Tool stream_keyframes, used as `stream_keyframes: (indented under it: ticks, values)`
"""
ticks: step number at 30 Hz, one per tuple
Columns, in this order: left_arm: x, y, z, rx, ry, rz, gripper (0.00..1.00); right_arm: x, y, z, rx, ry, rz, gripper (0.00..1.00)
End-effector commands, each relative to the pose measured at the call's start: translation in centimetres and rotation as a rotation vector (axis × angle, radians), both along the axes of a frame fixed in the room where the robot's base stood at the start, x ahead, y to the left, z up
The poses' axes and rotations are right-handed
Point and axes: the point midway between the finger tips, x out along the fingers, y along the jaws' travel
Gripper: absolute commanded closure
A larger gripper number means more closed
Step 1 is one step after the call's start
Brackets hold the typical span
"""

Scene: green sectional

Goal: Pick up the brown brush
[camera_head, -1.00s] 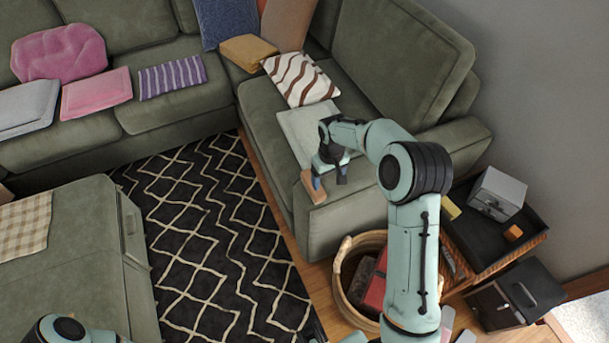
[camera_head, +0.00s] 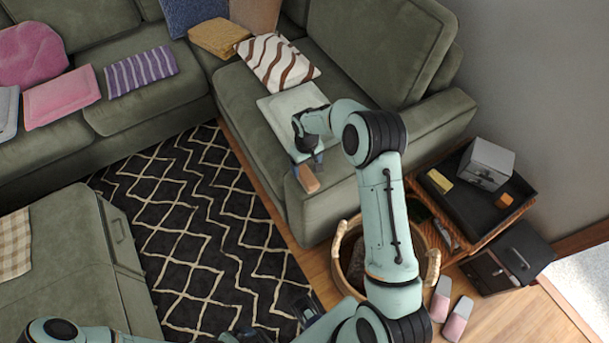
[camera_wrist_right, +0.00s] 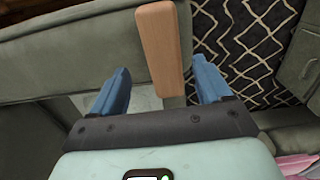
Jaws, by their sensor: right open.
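The brown brush (camera_head: 309,180) shows as a wooden block at the front end of the green sofa's right armrest (camera_head: 335,200). My right gripper (camera_head: 308,164) is right above and behind it, pointing down. In the right wrist view the brush (camera_wrist_right: 164,42) runs lengthwise between the two blue fingers of my open right gripper (camera_wrist_right: 160,78), nearer the right finger. Gaps show on both sides.
A round wicker basket (camera_head: 343,245) stands on the floor below the armrest. A black-topped side table (camera_head: 460,203) with a grey box (camera_head: 486,163) is to the right. Pink slippers (camera_head: 458,318) lie on the floor. A patterned rug (camera_head: 190,225) lies left of the sofa.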

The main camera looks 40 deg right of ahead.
Motion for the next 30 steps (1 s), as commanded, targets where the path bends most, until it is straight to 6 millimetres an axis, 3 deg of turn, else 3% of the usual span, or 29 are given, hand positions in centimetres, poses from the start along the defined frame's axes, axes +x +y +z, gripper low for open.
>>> stream_keyframes:
  ticks: [9, 18, 19, 20, 24, 30]
  values:
    - [0.2, 0.0, 0.4, 0.000, -0.002, 0.000, 0.00, 0.2, 0.5, -4.4, 0.001, 0.002, 0.000, 0.22]
    - [0.2, 0.0, 0.4, 0.000, -0.002, 0.000, 0.00, 0.2, 0.5, -5.0, 0.000, 0.001, 0.000, 0.22]
    - [0.2, 0.0, 0.4, 0.000, -0.002, 0.000, 0.00, 0.2, 0.5, -5.0, 0.000, 0.001, 0.000, 0.26]
    - [0.2, 0.0, 0.4, 0.000, -0.002, 0.000, 0.00, 0.2, 0.5, -5.0, 0.000, 0.001, 0.000, 0.35]
    - [0.2, 0.0, 0.4, 0.000, -0.002, 0.000, 0.00, 0.2, 0.5, -5.0, 0.000, 0.001, 0.000, 0.81]
    - [0.2, 0.0, 0.4, 0.000, -0.002, 0.000, 0.00, 0.2, 0.5, -4.9, 0.000, 0.000, 0.000, 0.81]
